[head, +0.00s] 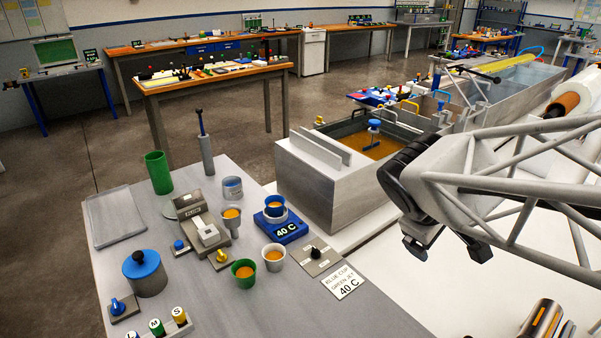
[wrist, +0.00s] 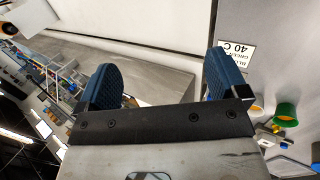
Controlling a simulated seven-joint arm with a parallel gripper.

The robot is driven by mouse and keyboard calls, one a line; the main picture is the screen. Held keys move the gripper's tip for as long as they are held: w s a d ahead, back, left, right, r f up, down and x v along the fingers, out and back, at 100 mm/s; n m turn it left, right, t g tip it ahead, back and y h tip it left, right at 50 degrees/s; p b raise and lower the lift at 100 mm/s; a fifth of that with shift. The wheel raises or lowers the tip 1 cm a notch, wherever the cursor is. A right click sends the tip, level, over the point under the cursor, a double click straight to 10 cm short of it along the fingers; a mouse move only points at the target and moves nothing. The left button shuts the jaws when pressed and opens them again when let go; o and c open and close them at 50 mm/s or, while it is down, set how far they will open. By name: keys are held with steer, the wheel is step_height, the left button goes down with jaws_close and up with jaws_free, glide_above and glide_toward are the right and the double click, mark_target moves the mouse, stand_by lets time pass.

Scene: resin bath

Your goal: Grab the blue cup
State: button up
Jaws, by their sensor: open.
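My gripper (head: 447,247) is open and empty. It is to the right of the cup, off the bench and apart from it. In the wrist view my gripper (wrist: 161,82) shows two blue pads spread wide with nothing between them. I cannot make out the blue cup in the wrist view. A card (head: 343,283) reading "BLUE CUP GREEN JET 40 C" lies on the bench.
A white cup (head: 273,259), a green cup (head: 244,274) and a grey cup (head: 231,221) stand close by the blue cup. A dial box (head: 316,256) is just right of them. A metal tank (head: 325,187) of orange liquid stands behind the bench.

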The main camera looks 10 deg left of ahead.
steer(key=w+a+n+t+h, duration=0.1)
steer(key=w+a+n+t, duration=0.2)
steer(key=w+a+n, duration=0.6)
steer(key=n+t+y, duration=0.6)
steer(key=n+t, duration=0.1)
steer(key=n, duration=1.1)
glide_above(275, 208)
steer(key=s, duration=0.4)
step_height(275, 208, down, 8)
steer(key=shift+a+f, duration=0.1)
steer(key=shift+a, duration=0.25)
steer(key=shift+g, duration=0.3)
step_height(275, 208, down, 8)
steer(key=shift+r, duration=0.1)
steer(key=shift+w+f, duration=0.2)
steer(key=shift+f, duration=0.05)
steer(key=shift+w+f, duration=0.15)
steer(key=shift+w, duration=0.4)
